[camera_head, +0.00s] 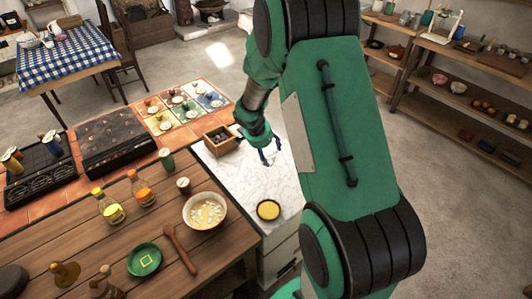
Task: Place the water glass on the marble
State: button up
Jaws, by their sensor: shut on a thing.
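The white marble top (245,185) lies in the middle of the view, to the right of the wooden counter. My gripper (270,158) points down over its back part, with its fingers a little apart. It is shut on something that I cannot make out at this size. I cannot make out the water glass anywhere, and I cannot tell whether the fingers or what they hold touch the marble. My green arm covers the marble's right side.
A small wooden box (221,140) stands close left of my gripper. A round yellow-topped dish (268,210) sits on the marble's front part. A bowl (204,212), a wooden spoon (181,250) and bottles (141,189) stand on the wooden counter. Marble between box and dish looks clear.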

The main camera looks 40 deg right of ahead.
aim_at(266, 152)
jog(key=shift+w+d+f, duration=0.1)
jog(key=shift+w+d, duration=0.25)
jog(key=shift+w, duration=0.25)
jog(key=shift+w+d+f, duration=0.1)
jog(key=shift+w+d, duration=0.2)
jog(key=shift+w, duration=0.35)
jog(key=shift+w+d, duration=0.35)
jog(key=shift+w, duration=0.25)
jog(key=shift+f+b, duration=0.65)
jog(key=shift+f, duration=1.1)
jog(key=shift+f, duration=0.15)
jog(key=o, duration=1.3)
jog(key=shift+o, duration=0.2)
